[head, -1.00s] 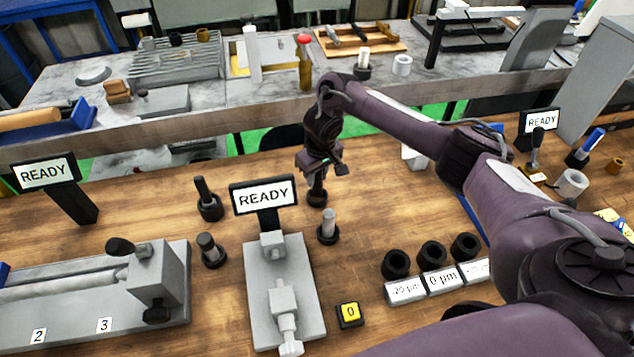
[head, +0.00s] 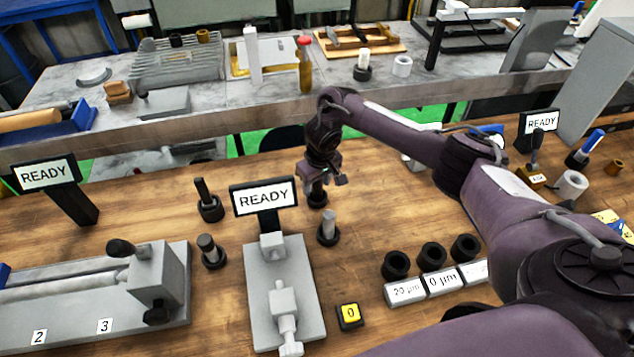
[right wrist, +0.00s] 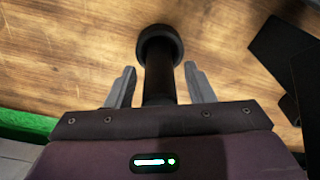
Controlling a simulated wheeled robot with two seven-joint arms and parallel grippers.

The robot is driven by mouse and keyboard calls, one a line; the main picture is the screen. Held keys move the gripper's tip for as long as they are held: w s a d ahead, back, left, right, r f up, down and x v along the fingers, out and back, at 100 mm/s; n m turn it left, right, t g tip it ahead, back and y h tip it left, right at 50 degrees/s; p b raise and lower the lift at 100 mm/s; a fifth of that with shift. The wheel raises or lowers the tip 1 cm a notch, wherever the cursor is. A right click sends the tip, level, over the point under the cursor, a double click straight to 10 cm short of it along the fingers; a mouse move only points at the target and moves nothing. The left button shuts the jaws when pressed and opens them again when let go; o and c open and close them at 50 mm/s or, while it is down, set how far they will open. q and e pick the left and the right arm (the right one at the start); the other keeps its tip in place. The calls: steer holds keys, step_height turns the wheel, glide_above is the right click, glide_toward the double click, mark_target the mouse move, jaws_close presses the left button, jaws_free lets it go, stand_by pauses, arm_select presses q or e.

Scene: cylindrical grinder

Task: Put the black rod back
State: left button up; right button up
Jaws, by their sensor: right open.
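The black rod (right wrist: 159,80) stands upright in a round black base (right wrist: 160,42) in the right wrist view, between my right gripper's two grey fingers with a gap on each side. My right gripper (right wrist: 159,72) is open. In the head view my right gripper (head: 320,178) is above the black base (head: 317,198), behind the middle READY sign, and hides most of the rod. Another black rod (head: 202,188) stands in its own black base to the left of that sign. My left gripper is not in view.
Grey rods in black bases stand at the left (head: 208,246) and right (head: 329,222) of the middle READY sign (head: 264,195). Its grey fixture (head: 262,320) is in front. Several black rings (head: 432,254) sit at the right.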

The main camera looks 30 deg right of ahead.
steer(key=shift+r, duration=0.55)
steer(key=r, duration=0.5)
steer(key=shift+s+r+p, duration=0.1)
steer(key=shift+s+p, duration=0.2)
steer(key=r+p, duration=0.1)
steer(key=r, duration=0.2)
steer(key=r+p, duration=0.1)
steer(key=shift+s+d+r+p, duration=0.1)
steer(key=shift+s+r+p, duration=0.2)
steer(key=shift+r+p, duration=0.1)
steer(key=shift+s+r, duration=0.15)
steer(key=shift+r, duration=0.45)
steer(key=shift+f, duration=0.1)
